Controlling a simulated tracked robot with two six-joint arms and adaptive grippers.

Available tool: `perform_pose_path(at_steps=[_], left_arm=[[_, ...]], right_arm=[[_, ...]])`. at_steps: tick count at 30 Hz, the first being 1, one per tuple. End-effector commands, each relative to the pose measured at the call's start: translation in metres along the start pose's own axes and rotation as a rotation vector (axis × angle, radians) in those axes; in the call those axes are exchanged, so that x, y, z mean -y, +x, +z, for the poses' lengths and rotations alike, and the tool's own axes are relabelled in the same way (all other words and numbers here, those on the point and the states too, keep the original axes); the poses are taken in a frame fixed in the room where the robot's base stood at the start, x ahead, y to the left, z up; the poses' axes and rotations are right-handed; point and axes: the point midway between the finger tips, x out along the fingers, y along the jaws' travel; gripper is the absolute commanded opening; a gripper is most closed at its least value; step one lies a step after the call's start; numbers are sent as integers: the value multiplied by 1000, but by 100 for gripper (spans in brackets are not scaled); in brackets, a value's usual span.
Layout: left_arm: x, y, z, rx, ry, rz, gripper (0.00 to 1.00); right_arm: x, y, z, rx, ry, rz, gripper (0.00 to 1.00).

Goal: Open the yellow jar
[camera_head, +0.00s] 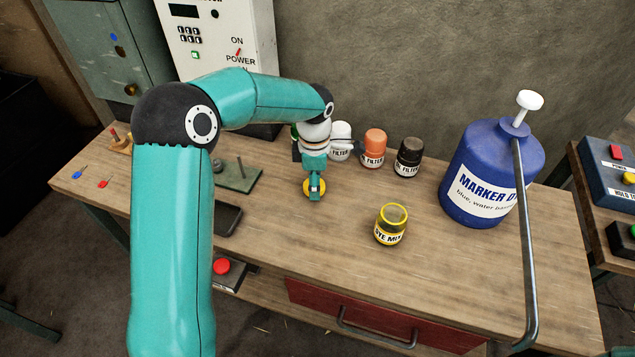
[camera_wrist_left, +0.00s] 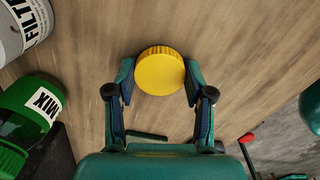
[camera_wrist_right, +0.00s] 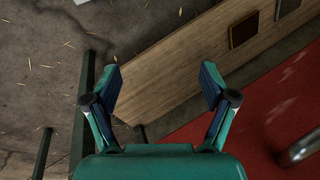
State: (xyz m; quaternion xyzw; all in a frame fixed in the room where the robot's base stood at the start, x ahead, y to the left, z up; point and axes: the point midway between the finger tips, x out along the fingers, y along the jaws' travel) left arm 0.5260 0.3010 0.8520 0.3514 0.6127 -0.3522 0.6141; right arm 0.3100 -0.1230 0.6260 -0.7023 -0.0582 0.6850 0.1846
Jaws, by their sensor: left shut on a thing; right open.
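The yellow jar (camera_head: 389,233), labelled as a dye mix, stands upright on the workbench with its top open and a yellow rim showing. Its yellow lid (camera_wrist_left: 160,71) is apart from it. My left gripper (camera_head: 315,190) is shut on this lid, left of the jar, with a finger on each side of it in the left wrist view. I cannot tell whether the lid touches the bench. My right gripper (camera_wrist_right: 158,82) is open and empty in the right wrist view; it is out of the head view.
White, orange (camera_head: 374,148) and black (camera_head: 408,157) filter jars stand behind the yellow jar. A blue marker dye container (camera_head: 480,165) with a white pump stands to the right. A green jar (camera_wrist_left: 28,112) is left of the lid in the left wrist view. Bare bench surrounds the yellow jar.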

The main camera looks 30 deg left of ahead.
Motion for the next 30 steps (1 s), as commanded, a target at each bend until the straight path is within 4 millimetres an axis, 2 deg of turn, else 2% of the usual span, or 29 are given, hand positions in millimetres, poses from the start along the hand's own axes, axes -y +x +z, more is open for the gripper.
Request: perform_pose_path(at_steps=[11, 12, 16, 26, 30], left_arm=[[0, 6, 0, 0, 0, 1, 11], [0, 5, 0, 1, 0, 1, 57], [0, 5, 0, 0, 0, 1, 78], [0, 4, 1, 0, 1, 1, 78], [-1, -4, 1, 1, 1, 3, 78]], right_arm=[[-1, 3, 0, 0, 0, 0, 84], [-1, 2, 0, 0, 0, 0, 84], [-1, 2, 0, 0, 0, 0, 84], [0, 0, 0, 0, 0, 0, 84], [0, 0, 0, 0, 0, 0, 84]])
